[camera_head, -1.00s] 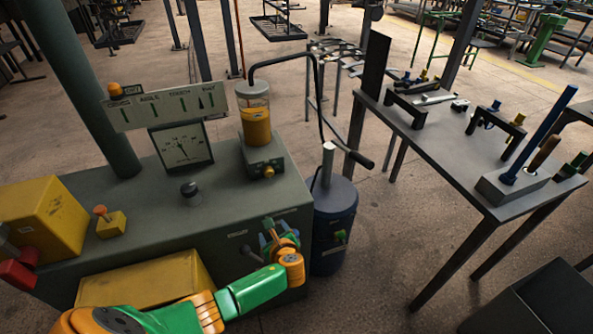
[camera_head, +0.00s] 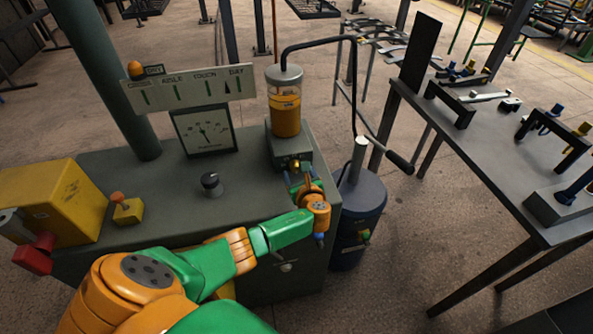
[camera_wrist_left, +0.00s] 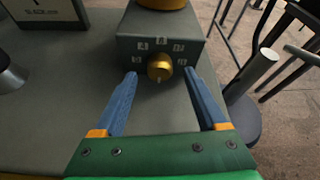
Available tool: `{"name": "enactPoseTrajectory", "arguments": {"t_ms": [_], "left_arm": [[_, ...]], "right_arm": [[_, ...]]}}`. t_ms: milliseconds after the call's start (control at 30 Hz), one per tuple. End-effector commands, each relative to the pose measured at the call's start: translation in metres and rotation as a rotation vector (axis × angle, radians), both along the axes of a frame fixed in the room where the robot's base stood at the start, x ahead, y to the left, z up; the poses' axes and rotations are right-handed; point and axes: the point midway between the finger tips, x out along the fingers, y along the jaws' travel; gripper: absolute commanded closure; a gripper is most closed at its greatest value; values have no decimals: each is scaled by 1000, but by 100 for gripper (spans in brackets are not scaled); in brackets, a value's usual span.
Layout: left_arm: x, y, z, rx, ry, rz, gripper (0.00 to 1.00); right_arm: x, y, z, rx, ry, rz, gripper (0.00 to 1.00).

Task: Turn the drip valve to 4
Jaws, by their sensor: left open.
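The drip valve is a round brass knob (camera_wrist_left: 159,67) on the front of a small grey box (camera_wrist_left: 185,28), under a glass reservoir of amber oil (camera_head: 286,105). Small numbered labels (camera_wrist_left: 161,42) arc over the knob; they are too small to read surely. The knob also shows in the head view (camera_head: 295,164), partly behind my gripper. My left gripper (camera_wrist_left: 161,74) is open and faces the knob. Its two blue fingers stand to the left and right of the knob, with gaps on both sides. My right gripper is not in view.
A dark blue canister (camera_head: 357,215) with a pump lever stands close right of the bench. A tool table (camera_head: 470,170) is farther right.

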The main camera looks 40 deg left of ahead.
Motion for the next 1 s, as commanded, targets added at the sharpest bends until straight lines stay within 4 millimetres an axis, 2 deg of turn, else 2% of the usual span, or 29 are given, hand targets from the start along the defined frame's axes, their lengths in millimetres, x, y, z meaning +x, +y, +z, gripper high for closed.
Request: {"name": "enactPoseTrajectory", "arguments": {"t_ms": [33, 100, 400, 467, 600, 700, 1000], "left_arm": [[5, 6, -8, 1, -1, 3, 26], [11, 12, -11, 0, -1, 2, 26], [16, 17, -10, -3, 0, 0, 26], [16, 17, -10, -3, 0, 0, 39], [15, 17, -10, -3, 0, 0, 77], [15, 17, -10, -3, 0, 0, 100], [15, 17, -10, -29, -30, 0, 100]], "right_arm": [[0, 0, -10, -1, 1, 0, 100], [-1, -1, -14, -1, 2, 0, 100], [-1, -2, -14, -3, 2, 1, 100], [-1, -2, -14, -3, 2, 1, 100], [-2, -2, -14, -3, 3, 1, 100], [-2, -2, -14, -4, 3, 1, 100], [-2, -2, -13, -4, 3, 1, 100]]}}
